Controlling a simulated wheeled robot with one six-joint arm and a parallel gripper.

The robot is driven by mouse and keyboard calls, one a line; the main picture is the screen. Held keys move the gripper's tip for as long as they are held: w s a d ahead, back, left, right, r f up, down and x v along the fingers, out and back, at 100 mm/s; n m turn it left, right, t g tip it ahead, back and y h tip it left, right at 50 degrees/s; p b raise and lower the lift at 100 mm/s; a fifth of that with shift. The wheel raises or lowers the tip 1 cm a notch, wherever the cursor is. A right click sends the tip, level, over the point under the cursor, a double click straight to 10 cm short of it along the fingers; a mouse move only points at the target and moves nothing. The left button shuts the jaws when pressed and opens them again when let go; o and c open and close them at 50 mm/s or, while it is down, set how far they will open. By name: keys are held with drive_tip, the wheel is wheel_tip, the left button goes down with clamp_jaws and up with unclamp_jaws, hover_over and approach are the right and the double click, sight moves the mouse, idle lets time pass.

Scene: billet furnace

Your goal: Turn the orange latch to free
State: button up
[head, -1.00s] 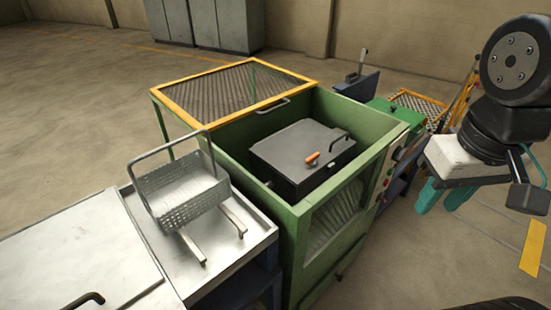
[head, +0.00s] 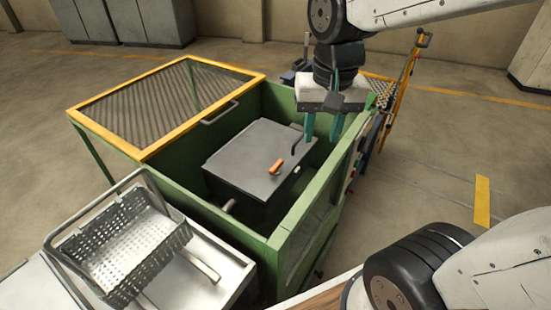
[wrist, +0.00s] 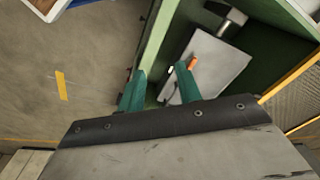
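The orange latch (head: 276,166) is a short orange handle on the front part of the grey lid (head: 245,155) of a dark box inside the green furnace housing. It also shows in the wrist view (wrist: 193,64), just beyond the right fingertip. My gripper (head: 322,139) has two teal fingers pointing down, spread apart with nothing between them. In the head view it hangs right of the latch, near the housing's right wall, apart from the latch. In the wrist view the gripper (wrist: 160,75) straddles the line of the green wall. Whether its fingertips touch anything cannot be told.
The green housing (head: 290,220) has raised walls around the box. A black bar handle (head: 297,139) rises from the lid near my fingers.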

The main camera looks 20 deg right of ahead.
drive_tip(key=w+a+f+m, duration=0.1)
drive_tip(key=w+f+m, duration=0.2)
drive_tip(key=w+f, duration=0.35)
drive_tip(key=m, duration=0.4)
approach(276, 165)
drive_tip(key=shift+w+d+f+g, duration=0.1)
drive_tip(key=shift+w+g, duration=0.15)
drive_tip(key=shift+g, duration=0.15)
drive_tip(key=shift+w+f, duration=0.2)
drive_tip(key=shift+f, duration=0.5)
wheel_tip(276, 165, down, 7)
drive_tip(key=shift+r, duration=0.1)
clamp_jaws()
